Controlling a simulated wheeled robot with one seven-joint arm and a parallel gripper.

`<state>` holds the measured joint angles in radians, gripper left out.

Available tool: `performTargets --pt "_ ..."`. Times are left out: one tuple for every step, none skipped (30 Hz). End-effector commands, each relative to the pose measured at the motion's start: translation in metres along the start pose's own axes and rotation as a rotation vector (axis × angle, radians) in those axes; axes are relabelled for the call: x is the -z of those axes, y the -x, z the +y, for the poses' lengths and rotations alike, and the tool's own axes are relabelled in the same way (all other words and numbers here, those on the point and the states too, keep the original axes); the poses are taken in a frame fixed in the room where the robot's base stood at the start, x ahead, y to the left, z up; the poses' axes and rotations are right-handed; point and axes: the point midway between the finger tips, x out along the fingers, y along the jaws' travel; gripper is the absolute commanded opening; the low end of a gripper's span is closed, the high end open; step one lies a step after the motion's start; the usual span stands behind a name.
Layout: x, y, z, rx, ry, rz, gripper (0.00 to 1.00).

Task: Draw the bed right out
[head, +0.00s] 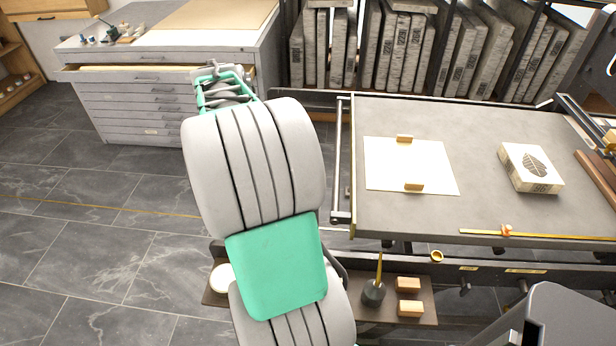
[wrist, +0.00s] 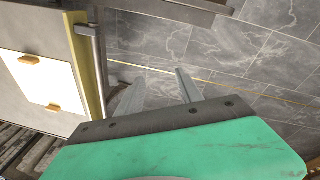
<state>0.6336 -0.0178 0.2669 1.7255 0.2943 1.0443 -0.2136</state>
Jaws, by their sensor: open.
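The grey bed (head: 480,120) lies flat on the press at the right of the head view. A metal bar handle (head: 339,150) runs along its left end, beside a brass edge strip. In the wrist view the bed (wrist: 25,32) is at the left, with the brass strip and the bar (wrist: 92,75) at its end. My gripper (wrist: 160,92) is open and empty in the wrist view, over the floor. The bar lies to the left of both fingers, close to the left finger and not between them. In the head view my arm hides the gripper.
On the bed lie white paper (head: 385,175) with two wooden blocks and a stone block (head: 530,168) with a leaf print. A small shelf (head: 345,305) holds an ink pot and blocks. Stone slabs stand behind; a drawer cabinet (head: 150,105) is at back left.

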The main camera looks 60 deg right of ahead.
Motion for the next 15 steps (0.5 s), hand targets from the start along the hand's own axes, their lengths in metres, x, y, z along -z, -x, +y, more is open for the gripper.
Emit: performTargets --pt "0.011 -0.048 0.053 -0.027 -0.119 -0.057 0.43" --pt "0.015 -0.065 0.081 -0.040 -0.177 -0.082 0.43" --pt "0.016 -0.085 0.115 -0.053 -0.244 -0.112 0.43" --pt "0.015 -0.097 0.135 -0.060 -0.284 -0.129 0.43" --pt "0.013 -0.107 0.153 -0.066 -0.320 -0.145 0.43" --pt "0.011 -0.117 0.171 -0.070 -0.356 -0.162 0.43" --pt "0.009 -0.122 0.181 -0.073 -0.375 -0.169 0.43" --pt "0.008 -0.127 0.188 -0.075 -0.389 -0.175 0.43" --pt "0.006 -0.131 0.193 -0.077 -0.400 -0.180 0.43" --pt "0.005 -0.134 0.195 -0.077 -0.403 -0.182 0.43" --pt "0.004 -0.137 0.196 -0.078 -0.404 -0.184 0.43" --pt "0.003 -0.142 0.196 -0.077 -0.403 -0.185 0.43" --pt "0.003 -0.146 0.195 -0.077 -0.402 -0.184 0.43" --pt "0.002 -0.152 0.195 -0.077 -0.402 -0.184 0.43" --pt "0.000 -0.160 0.195 -0.077 -0.402 -0.185 0.43"
